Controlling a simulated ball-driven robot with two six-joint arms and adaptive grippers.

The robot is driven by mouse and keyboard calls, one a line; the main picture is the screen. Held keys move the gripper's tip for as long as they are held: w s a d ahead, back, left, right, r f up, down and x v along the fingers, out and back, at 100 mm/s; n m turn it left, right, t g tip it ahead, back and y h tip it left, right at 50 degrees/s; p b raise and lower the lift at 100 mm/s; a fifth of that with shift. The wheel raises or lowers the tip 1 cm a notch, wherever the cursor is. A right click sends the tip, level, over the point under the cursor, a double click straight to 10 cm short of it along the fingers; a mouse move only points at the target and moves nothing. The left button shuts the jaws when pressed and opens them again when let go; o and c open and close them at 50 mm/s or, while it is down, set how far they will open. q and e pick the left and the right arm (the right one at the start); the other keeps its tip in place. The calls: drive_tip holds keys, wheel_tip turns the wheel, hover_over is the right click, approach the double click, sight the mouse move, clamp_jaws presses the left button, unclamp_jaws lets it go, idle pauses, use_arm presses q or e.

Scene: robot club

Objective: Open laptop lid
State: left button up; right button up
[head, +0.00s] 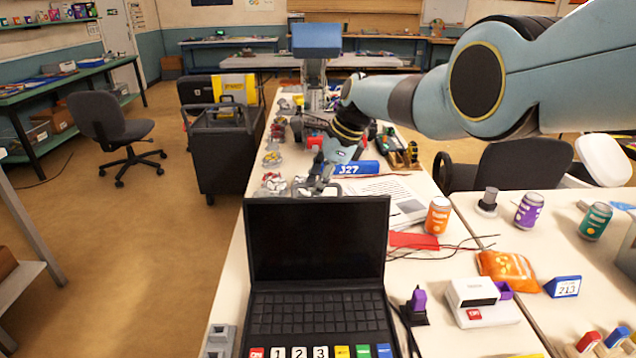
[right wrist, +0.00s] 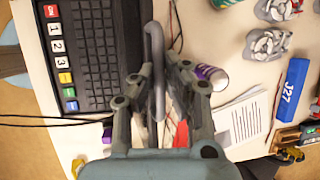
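The black laptop (head: 318,305) stands on the white table at the front, its keyboard facing up. Its lid (head: 316,240) stands raised, with the dark screen facing me. My right gripper (head: 318,187) is just behind the lid's top edge in the head view; whether it touches the lid I cannot tell. In the right wrist view the laptop keyboard (right wrist: 90,50) lies left of the gripper (right wrist: 157,75). Its fingers are spread apart, with a grey strip between them that I cannot identify for sure. My left gripper is not in view.
A white device (head: 483,302) and an orange bag (head: 508,268) are farther right. A blue J27 block (head: 357,168) and several small parts stand behind the lid.

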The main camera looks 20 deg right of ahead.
drive_tip(key=o, duration=0.4)
drive_tip(key=shift+w+r, duration=0.15)
drive_tip(key=shift+r, duration=0.1)
drive_tip(key=shift+o, duration=0.4)
drive_tip(key=shift+f, duration=0.1)
drive_tip(key=v, duration=1.2)
